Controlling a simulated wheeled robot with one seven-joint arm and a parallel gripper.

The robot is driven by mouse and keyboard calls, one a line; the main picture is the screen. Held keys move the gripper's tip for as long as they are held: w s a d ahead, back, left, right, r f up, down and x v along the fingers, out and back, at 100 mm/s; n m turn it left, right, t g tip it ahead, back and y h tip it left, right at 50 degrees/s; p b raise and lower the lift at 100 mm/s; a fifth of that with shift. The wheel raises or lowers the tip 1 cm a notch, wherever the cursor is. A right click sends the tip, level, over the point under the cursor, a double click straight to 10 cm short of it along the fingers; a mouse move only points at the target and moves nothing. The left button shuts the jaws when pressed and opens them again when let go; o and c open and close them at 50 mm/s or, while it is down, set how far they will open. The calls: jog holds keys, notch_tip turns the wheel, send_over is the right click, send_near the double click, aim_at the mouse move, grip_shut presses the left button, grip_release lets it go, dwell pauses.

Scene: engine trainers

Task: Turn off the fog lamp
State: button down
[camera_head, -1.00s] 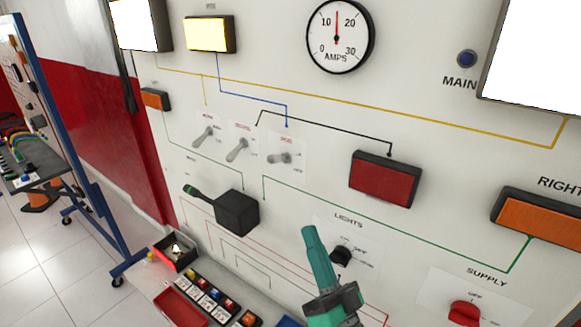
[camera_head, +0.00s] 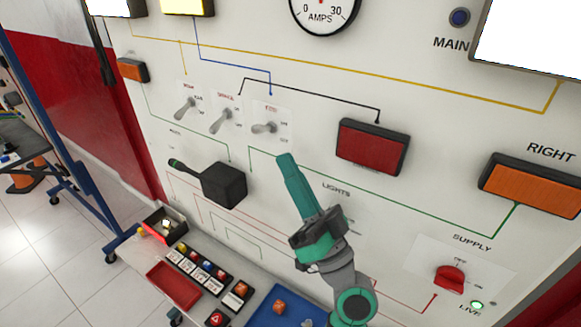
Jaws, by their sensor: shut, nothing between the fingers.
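The third toggle switch (camera_head: 265,128), whose small label seems to read FOG, sits on the white panel. Its grey lever lies nearly level, tip toward the left. A blue line runs from it up to a glowing pale-yellow lamp (camera_head: 187,6), cut off by the top edge. My gripper (camera_head: 286,158) is shut and empty, teal, its fingertips a little below and right of that toggle in the picture. I cannot tell its distance from the panel. The gripper and wrist hide the knob under the LIGHTS label.
Two similar toggles (camera_head: 186,108) (camera_head: 223,120) stand to the left. A black box with a stalk (camera_head: 222,184) projects below them. A red lamp (camera_head: 372,147), an orange lamp (camera_head: 530,186) and a red supply knob (camera_head: 449,279) are to the right. Trays (camera_head: 173,285) lie below.

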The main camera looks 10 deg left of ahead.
jog(key=x, duration=0.7)
jog(key=shift+w+a+r, duration=0.15)
jog(key=shift+f, duration=0.55)
dwell(0.6)
jog(key=shift+f, duration=0.55)
jog(key=shift+a, duration=0.1)
send_near(263, 129)
jog(key=v, duration=0.4)
dwell(0.6)
